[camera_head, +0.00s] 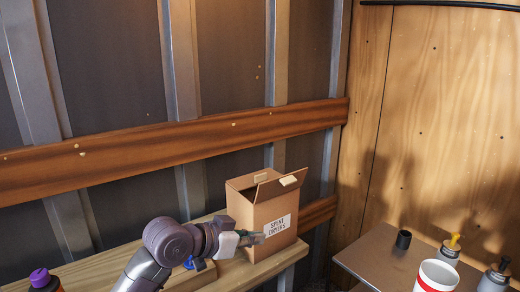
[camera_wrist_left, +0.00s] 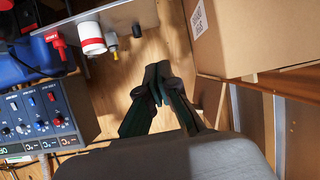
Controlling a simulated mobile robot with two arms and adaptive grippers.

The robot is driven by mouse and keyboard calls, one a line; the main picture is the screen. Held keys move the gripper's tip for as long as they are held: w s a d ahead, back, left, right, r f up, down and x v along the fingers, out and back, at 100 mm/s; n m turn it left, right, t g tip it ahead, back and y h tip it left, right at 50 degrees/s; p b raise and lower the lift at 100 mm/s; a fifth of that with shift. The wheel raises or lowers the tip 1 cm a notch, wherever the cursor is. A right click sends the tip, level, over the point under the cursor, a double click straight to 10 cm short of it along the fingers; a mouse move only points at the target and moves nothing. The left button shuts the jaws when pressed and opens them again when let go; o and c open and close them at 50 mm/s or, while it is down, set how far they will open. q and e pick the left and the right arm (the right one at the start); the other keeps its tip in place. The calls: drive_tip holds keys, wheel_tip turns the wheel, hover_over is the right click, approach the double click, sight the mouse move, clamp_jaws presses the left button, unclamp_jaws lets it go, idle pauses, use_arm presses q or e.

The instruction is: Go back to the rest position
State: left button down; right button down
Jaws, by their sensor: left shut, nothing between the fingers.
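My left gripper (camera_head: 252,238) is in front of the cardboard box marked "SPENT DRYERS" (camera_head: 268,208), near its lower front face. I cannot tell whether it touches the box. The left wrist view shows the fingers (camera_wrist_left: 157,76) shut with nothing between them, above the wooden floor. The box also shows at the upper right of that view (camera_wrist_left: 235,38), beside the fingers. My right gripper is in neither view.
The box stands on a wooden bench (camera_head: 256,268) with its flaps open. At right, a table (camera_head: 365,256) holds a black cap (camera_head: 403,240), a red-banded white cup (camera_head: 436,276) and bottles. A control panel (camera_wrist_left: 45,115) and blue item (camera_wrist_left: 35,55) are at left in the wrist view. A purple-capped bottle (camera_head: 42,280) is at lower left.

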use_arm(q)
drive_tip(key=s+a+f+n+g+y, duration=0.1)
drive_tip(key=s+a+f+n+y, duration=0.15)
drive_tip(key=s+f, duration=0.55)
drive_tip(key=s+a+f+n+y, duration=0.15)
drive_tip(key=s+a+f, duration=0.3)
drive_tip(key=f, duration=0.55)
drive_tip(key=s+a+f+n+g+y, duration=0.1)
drive_tip(key=s+a+f+y, duration=0.2)
drive_tip(key=s, duration=0.4)
drive_tip(key=s+a+f+n+g+y, duration=0.1)
drive_tip(key=s+a+f+n+g, duration=0.15)
drive_tip(key=s+a, duration=0.35)
drive_tip(key=s+a+f+n+y, duration=0.15)
drive_tip(key=s+a+f, duration=0.25)
drive_tip(key=s, duration=0.5)
wheel_tip(320, 180, down, 27)
drive_tip(key=s+m+g, duration=0.1)
drive_tip(key=s+g, duration=0.1)
drive_tip(key=s+a+f, duration=0.2)
drive_tip(key=s+f, duration=1.2)
drive_tip(key=s, duration=0.1)
drive_tip(key=shift+s+f+m+g+y, duration=0.25)
drive_tip(key=shift+f+m+g+y, duration=0.05)
drive_tip(key=shift+f+g+y, duration=0.1)
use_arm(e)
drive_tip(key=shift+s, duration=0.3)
